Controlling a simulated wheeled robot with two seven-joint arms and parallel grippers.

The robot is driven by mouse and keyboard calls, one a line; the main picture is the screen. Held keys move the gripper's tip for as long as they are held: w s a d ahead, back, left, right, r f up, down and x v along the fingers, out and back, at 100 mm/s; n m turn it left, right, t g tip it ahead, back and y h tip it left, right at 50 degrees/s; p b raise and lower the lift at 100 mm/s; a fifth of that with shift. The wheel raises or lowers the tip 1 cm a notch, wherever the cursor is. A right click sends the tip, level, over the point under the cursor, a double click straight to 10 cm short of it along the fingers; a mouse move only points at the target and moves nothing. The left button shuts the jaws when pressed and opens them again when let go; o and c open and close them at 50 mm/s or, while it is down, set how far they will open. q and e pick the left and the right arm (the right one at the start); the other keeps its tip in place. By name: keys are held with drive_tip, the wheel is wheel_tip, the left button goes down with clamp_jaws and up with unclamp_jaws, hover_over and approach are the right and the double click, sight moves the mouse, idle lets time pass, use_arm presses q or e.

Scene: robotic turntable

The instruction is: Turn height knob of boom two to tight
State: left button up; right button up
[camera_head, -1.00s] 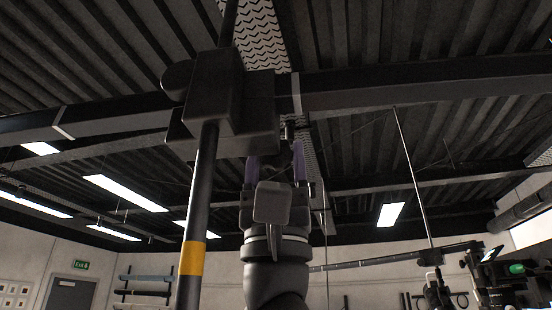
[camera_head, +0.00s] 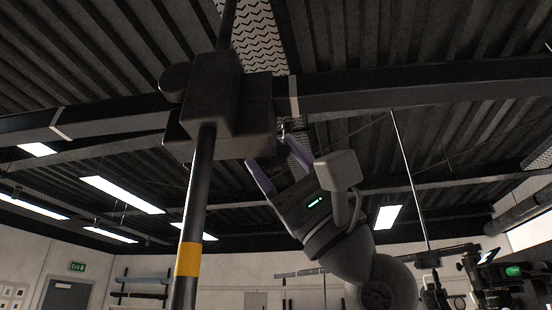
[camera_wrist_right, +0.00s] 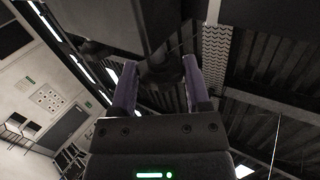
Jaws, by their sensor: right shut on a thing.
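A dark clamp block (camera_head: 212,100) joins an upright pole (camera_head: 200,190) to a long horizontal boom (camera_head: 400,88). A small dark knob (camera_wrist_right: 160,74) sits under the clamp in the right wrist view, between the two purple fingers. My right gripper (camera_head: 279,147) reaches up from the lower right, tilted to the left, with its fingertips just below the clamp's right end. It is shut on the knob; the wrist view also shows the right gripper (camera_wrist_right: 160,70) with a finger on each side of it. The knob's markings cannot be seen. My left gripper is not in view.
The pole carries a yellow band (camera_head: 188,259) and stands left of my right arm. A second stand with equipment (camera_head: 490,275) is at the lower right. Ceiling lights (camera_head: 122,194) and a door (camera_head: 67,295) are far behind.

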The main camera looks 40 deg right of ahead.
drive_tip(key=g+h, duration=0.3)
drive_tip(key=g, duration=0.1)
drive_tip(key=shift+s+d+r+h, duration=0.15)
drive_tip(key=shift+s+r+h, duration=0.05)
drive_tip(key=shift+r+h, duration=0.1)
drive_tip(key=g+h, duration=0.3)
drive_tip(key=shift+r+h, duration=0.15)
drive_tip(key=shift+h, duration=0.15)
idle(0.5)
drive_tip(key=o, duration=1.3)
drive_tip(key=shift+w, duration=0.1)
drive_tip(key=shift+c, duration=0.2)
drive_tip(key=r+v, duration=0.1)
drive_tip(key=v, duration=0.8)
drive_tip(key=shift+s+d+f+h, duration=0.25)
drive_tip(key=shift+s+f+h, duration=0.05)
drive_tip(key=shift+s+f, duration=0.1)
drive_tip(key=shift+d, duration=0.1)
